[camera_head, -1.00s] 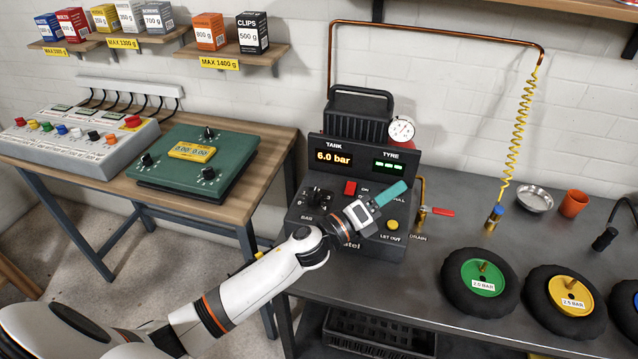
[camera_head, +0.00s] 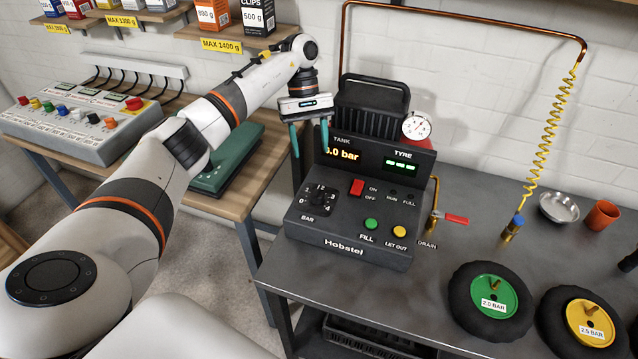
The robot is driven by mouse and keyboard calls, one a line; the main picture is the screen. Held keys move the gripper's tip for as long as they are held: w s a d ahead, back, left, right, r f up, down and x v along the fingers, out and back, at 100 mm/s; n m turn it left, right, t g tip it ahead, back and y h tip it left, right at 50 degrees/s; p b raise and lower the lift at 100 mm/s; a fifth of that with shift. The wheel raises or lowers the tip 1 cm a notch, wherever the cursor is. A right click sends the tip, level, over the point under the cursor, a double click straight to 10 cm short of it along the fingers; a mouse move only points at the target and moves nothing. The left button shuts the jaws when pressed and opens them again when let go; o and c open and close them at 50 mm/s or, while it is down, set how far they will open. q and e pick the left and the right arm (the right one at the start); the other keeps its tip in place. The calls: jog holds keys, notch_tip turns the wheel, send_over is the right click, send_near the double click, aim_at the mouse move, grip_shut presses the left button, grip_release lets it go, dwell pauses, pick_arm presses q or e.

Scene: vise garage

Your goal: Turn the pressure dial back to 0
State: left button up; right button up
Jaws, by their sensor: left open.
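The pressure dial (camera_head: 319,197) is a black knob over the word BAR, with white numbers around it, on the sloping front of the dark Hobstel compressor (camera_head: 350,215). I cannot make out for sure which number its pointer faces. My left gripper (camera_head: 311,154) hangs above and behind the dial, its two teal fingers pointing down, apart and empty. It does not appear to touch the dial. One finger covers part of the orange tank display (camera_head: 345,154), which ends in ".0 bar". My right gripper is not in view.
A red switch (camera_head: 356,187), green FILL button (camera_head: 371,224) and yellow LET OUT button (camera_head: 400,230) sit right of the dial. A gauge (camera_head: 416,126) stands behind. Tyres (camera_head: 490,300) lie on the bench at right. The green scale (camera_head: 228,160) is left, under my arm.

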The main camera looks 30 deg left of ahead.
aim_at(317, 194)
pick_arm(q)
jog(key=p+x, duration=0.2)
jog(key=x, duration=0.9)
jog(key=shift+d+p, duration=0.1)
jog(key=shift+p, duration=0.25)
jog(key=shift+c, duration=0.3)
jog(key=c, duration=0.9)
